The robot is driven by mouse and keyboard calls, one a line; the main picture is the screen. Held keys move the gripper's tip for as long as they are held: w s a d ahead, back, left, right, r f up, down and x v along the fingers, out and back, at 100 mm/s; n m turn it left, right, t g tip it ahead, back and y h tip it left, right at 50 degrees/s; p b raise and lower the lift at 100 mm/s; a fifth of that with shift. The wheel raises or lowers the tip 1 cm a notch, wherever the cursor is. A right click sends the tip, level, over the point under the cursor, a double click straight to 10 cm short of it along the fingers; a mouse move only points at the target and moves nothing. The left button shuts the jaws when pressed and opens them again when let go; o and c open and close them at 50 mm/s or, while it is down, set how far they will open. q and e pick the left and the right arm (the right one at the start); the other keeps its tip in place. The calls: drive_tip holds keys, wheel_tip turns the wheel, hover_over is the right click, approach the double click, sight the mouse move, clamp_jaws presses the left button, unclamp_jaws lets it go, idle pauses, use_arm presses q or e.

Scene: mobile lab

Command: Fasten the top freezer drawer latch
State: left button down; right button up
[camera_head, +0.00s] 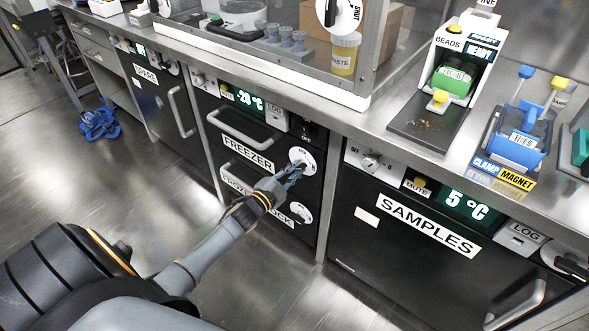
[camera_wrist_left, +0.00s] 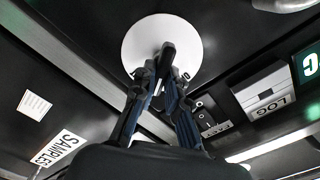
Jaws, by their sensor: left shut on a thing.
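The top freezer drawer (camera_head: 240,131) is a black front marked FREEZER, and it looks closed. Its latch is a white round disc (camera_head: 301,155) at the drawer's right side, with a dark turning handle at its middle. In the left wrist view the disc (camera_wrist_left: 136,42) fills the top middle, and the dark handle (camera_wrist_left: 167,50) sits between my fingertips. My left gripper (camera_head: 293,172) is shut on the latch handle; it also shows in the left wrist view (camera_wrist_left: 164,76). The gripper hides much of the handle and disc lettering, so I cannot tell the latch's setting. My right gripper is not in view.
A lower drawer with a second white latch disc (camera_head: 301,212) lies just below my gripper. The SAMPLES fridge (camera_head: 400,250) is at the right. The steel counter (camera_head: 375,125) overhangs above, carrying a bead dispenser (camera_head: 452,80). Floor at the left is mostly clear.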

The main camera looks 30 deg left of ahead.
use_arm(q)
drive_tip(key=shift+d+f+m+b, duration=0.1)
drive_tip(key=shift+m+b, duration=0.15)
drive_tip(key=shift+m, duration=0.8)
drive_tip(key=shift+a+f+m+b, duration=0.1)
drive_tip(key=shift+m+b, duration=0.2)
drive_tip(key=shift+m, duration=0.8)
drive_tip(key=shift+d+f+m+b, duration=0.1)
drive_tip(key=shift+m+b, duration=0.15)
drive_tip(key=shift+m, duration=0.8)
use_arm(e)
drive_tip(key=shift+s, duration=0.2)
use_arm(q)
drive_tip(key=c, duration=1.4)
unclamp_jaws()
drive_tip(key=shift+o, duration=0.2)
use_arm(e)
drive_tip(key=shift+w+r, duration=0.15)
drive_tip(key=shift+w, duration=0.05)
use_arm(q)
drive_tip(key=s+a, duration=0.1)
drive_tip(key=s, duration=1.1)
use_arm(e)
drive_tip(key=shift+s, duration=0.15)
